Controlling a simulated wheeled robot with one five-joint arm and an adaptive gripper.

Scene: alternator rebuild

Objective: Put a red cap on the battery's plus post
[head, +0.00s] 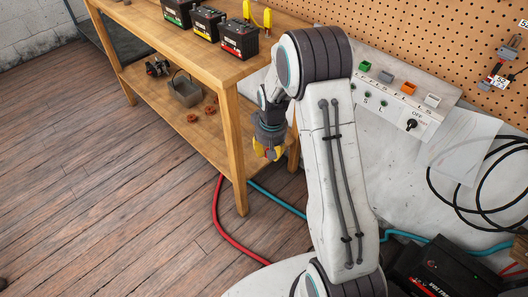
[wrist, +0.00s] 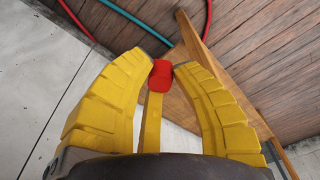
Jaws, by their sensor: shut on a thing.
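My gripper (wrist: 161,72) has its yellow fingers closed around a small red cap (wrist: 161,76), which shows between the fingertips in the wrist view. In the head view my gripper (head: 268,152) hangs fingers down beside the wooden bench's front right leg, and the cap cannot be made out there. A black battery (head: 445,268) with a red and white label sits at the lower right, cut by the frame edge. Its posts cannot be clearly seen. Three more batteries, with green (head: 178,11), yellow (head: 207,25) and red (head: 239,40) labels, stand on the bench top.
A red hose (head: 219,220) and a teal hose (head: 275,198) cross the floor. A switch panel (head: 385,92) stands behind my arm. The wooden floor at left is clear.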

